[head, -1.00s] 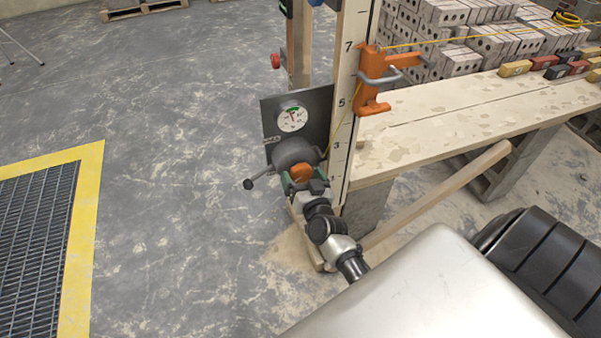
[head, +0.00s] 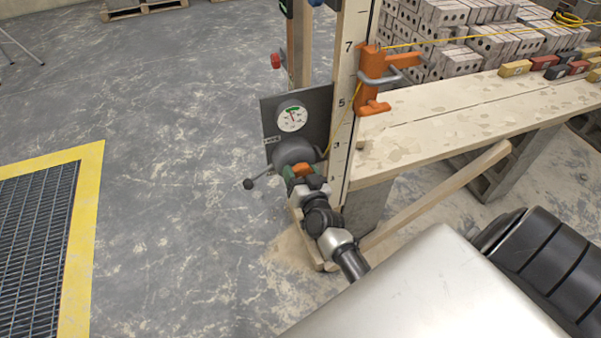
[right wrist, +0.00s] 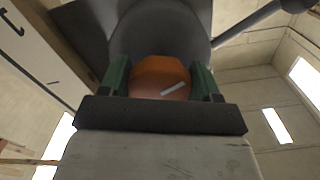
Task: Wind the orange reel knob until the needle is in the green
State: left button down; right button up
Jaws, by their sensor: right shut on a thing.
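The orange reel knob (head: 302,170) sits on the front of the round grey reel (head: 293,151), low on the wooden post. In the right wrist view the knob (right wrist: 160,78) shows a pale mark on its face. My right gripper (head: 301,177) is shut on the knob, with a green finger on each side of it (right wrist: 160,82). The round white gauge (head: 292,118) is on a dark plate above the reel. Its needle points up toward the green band at the top; whether it lies inside the green is too small to tell. My left gripper is not in view.
A grey crank lever (head: 255,182) sticks out left of the reel. An orange clamp (head: 372,80) grips the numbered post (head: 345,100). A plank bench (head: 460,110) and a slanted brace (head: 440,195) are at the right. The floor at left is open up to a yellow-edged grate (head: 75,220).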

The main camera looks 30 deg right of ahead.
jog(key=m, duration=0.4)
jog(key=o, duration=0.9)
jog(key=shift+o, duration=0.2)
jog(key=v, duration=1.1)
jog(key=shift+w, duration=0.1)
